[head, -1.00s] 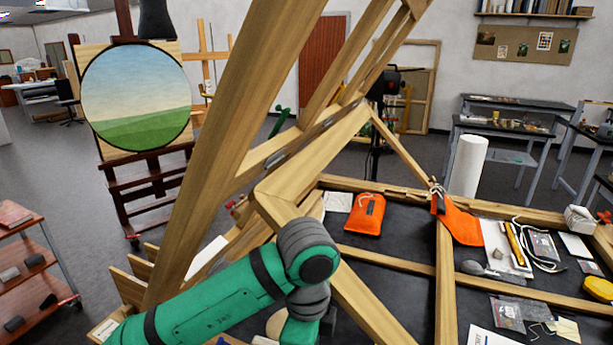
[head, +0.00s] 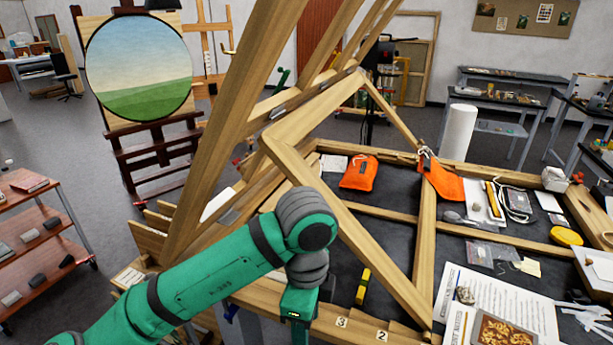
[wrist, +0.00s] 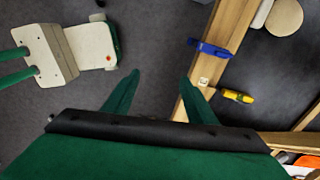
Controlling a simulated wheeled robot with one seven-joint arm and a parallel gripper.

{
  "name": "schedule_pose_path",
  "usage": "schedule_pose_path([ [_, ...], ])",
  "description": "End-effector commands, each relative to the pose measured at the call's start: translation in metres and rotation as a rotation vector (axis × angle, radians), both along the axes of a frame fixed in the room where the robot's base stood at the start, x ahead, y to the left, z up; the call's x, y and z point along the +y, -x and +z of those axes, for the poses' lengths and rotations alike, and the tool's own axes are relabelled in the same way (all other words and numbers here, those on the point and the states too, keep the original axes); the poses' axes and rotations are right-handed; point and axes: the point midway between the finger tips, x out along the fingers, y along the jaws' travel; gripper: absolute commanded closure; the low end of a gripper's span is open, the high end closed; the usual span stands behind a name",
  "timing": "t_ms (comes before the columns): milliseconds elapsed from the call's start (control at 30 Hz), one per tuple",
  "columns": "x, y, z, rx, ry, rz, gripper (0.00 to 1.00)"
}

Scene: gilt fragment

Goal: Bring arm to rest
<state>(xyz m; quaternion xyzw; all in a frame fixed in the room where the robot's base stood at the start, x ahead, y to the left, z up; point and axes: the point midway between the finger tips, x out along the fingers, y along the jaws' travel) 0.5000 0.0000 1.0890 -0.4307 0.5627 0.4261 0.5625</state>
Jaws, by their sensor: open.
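My green arm reaches in from the lower left of the head view, with dark grey joints. Its end points down near the front edge of the wooden-framed table (head: 425,270). The fingers are hidden in the head view. In the wrist view my gripper (wrist: 158,88) shows two green fingers spread apart with nothing between them. Below them is the grey floor, and the right finger appears close to the wooden table edge (wrist: 218,60).
A wooden easel frame (head: 225,130) rises beside my arm. A yellow tool (head: 363,286), orange pouches (head: 358,172) and papers lie on the table. A blue clamp (wrist: 210,48) grips its edge. A shelved cart (head: 35,240) stands at left. Floor between cart and easel is clear.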

Motion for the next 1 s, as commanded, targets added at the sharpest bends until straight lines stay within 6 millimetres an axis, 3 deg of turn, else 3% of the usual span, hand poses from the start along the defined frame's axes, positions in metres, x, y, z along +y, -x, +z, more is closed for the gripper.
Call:
schedule_pose_path([
  [467, -0.071, -0.016, -0.014, -0.074, 0.274, 0.03, 0.48],
  [700, -0.135, -0.028, -0.013, -0.123, 0.538, 0.084, 0.48],
  [1000, -0.211, -0.046, 0.006, -0.171, 0.961, 0.244, 0.48],
])
